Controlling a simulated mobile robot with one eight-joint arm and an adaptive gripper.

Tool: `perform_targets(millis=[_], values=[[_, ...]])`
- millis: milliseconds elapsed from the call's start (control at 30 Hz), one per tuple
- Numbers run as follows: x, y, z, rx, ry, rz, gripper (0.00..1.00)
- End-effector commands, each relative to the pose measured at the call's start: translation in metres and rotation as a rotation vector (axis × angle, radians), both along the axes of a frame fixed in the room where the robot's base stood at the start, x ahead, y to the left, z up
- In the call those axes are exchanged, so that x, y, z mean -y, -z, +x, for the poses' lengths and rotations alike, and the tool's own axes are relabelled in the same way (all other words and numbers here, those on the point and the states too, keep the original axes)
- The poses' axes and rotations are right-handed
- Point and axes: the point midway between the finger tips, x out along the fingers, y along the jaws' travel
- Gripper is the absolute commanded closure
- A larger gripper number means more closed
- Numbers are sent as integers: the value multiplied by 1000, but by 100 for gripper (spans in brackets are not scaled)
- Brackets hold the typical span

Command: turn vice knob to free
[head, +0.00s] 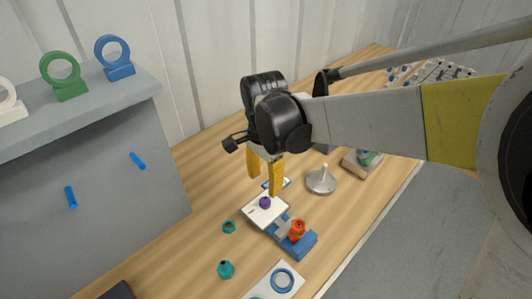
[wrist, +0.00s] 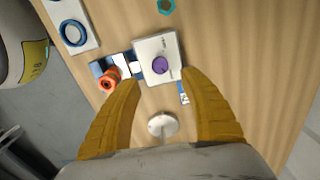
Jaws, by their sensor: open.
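A purple knob (head: 265,203) sits on a white square plate (head: 253,214) beside a blue vice-like base (head: 301,247). An orange-red part (head: 297,230) stands on that base. In the wrist view the purple knob (wrist: 159,65) is near the centre of the white plate (wrist: 147,45), with small dark marks too small to read. The orange-red part (wrist: 110,79) is to its left. My gripper (head: 264,184) is open and empty, with yellow fingers pointing down above the knob. In the wrist view the fingers of my gripper (wrist: 160,79) spread either side of the plate, apart from the knob.
A metal disc with a stem (head: 321,183) stands to the right on the wooden table. A grey cabinet (head: 110,190) stands left.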

Motion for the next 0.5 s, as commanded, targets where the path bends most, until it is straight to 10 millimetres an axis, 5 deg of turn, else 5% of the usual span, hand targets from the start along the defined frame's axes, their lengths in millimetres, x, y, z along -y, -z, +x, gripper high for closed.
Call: perform_targets(millis=[300, 500], values=[[0, 66, 1, 1, -1, 1, 48], [1, 88, 1, 2, -1, 1, 48]])
